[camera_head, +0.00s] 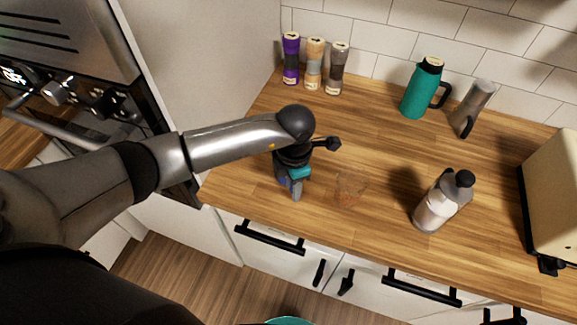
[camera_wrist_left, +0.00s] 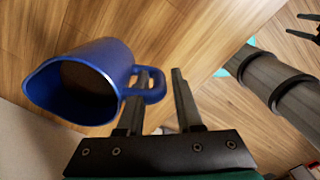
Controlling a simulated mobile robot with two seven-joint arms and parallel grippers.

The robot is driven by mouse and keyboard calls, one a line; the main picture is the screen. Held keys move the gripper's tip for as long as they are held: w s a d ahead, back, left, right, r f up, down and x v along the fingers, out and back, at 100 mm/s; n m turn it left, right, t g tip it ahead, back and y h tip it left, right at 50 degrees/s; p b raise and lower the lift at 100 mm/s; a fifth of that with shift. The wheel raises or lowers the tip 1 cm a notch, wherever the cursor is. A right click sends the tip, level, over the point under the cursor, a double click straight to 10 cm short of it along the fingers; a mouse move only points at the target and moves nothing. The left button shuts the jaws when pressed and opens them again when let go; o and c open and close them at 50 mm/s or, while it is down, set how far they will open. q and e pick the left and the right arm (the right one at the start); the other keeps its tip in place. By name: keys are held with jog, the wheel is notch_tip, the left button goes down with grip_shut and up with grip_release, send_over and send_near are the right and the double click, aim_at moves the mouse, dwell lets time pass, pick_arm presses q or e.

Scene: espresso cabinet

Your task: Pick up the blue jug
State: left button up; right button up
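The blue jug (camera_wrist_left: 78,92) shows in the left wrist view, open mouth facing the camera, its handle on the right. In the head view only a small blue patch of it (camera_head: 281,178) shows; my left arm and gripper hide the rest. It is on the wooden counter near the front edge. My left gripper (camera_wrist_left: 160,76) is open at the handle. One fingertip appears to be inside the handle loop and the other is outside it, with a gap visible. In the head view the left gripper (camera_head: 298,188) points down at the jug.
A clear glass (camera_head: 350,187) stands just right of the gripper. A grey-white bottle (camera_head: 440,203) stands further right. A teal jug (camera_head: 421,90), a grey jug (camera_head: 473,105) and several shakers (camera_head: 314,65) stand at the back. A cream appliance (camera_head: 553,195) is at far right. The counter's middle is clear.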

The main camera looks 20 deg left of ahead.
pick_arm(q)
grip_shut()
dwell(1.4)
